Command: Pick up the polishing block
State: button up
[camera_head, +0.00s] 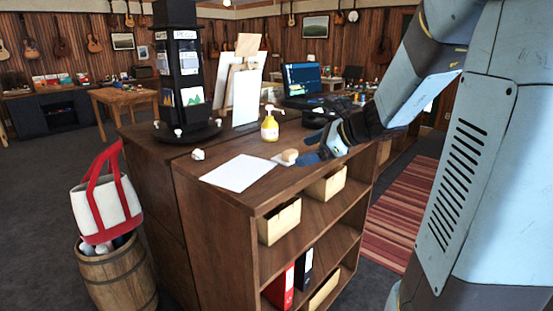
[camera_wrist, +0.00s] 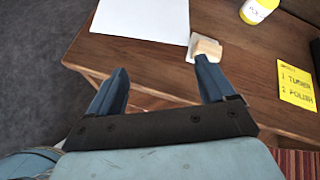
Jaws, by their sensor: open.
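The polishing block appears to be the small tan block (camera_head: 289,155) on a small white cloth (camera_head: 280,160) on top of the wooden counter. It also shows in the wrist view (camera_wrist: 207,47), with the cloth (camera_wrist: 192,56) under it. My gripper (camera_head: 312,149) is just right of the block in the head view. In the wrist view my gripper (camera_wrist: 161,68) is open, with nothing between its fingers. The block lies just beyond the right fingertip, not between the fingers. The right fingertip overlaps the cloth's near edge in the picture; I cannot tell whether it touches.
A white paper sheet (camera_head: 240,173) lies beside the block. A yellow bottle (camera_head: 270,127) stands behind it. A yellow note (camera_wrist: 295,83) lies to the right in the wrist view. A laptop (camera_head: 301,82) and black display stand (camera_head: 180,75) stand farther back. Open shelves hold bins below.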

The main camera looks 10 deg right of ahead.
aim_at(289, 151)
jog(key=w+d+f+m+t, duration=0.1)
jog(key=w+d+m+t, duration=0.2)
jog(key=w+d+m, duration=0.3)
jog(key=shift+h, duration=0.3)
jog(key=x, duration=0.8)
jog(key=shift+a+f, duration=0.15)
jog(key=shift+a, duration=0.05)
jog(key=shift+s+f+x, duration=0.1)
jog(key=shift+x, duration=1.25)
jog(key=shift+s+f+x, duration=0.15)
jog(key=shift+x, duration=1.2)
jog(key=shift+a, duration=0.15)
jog(key=shift+c, duration=0.2)
jog(key=c, duration=1)
jog(key=shift+r, duration=0.1)
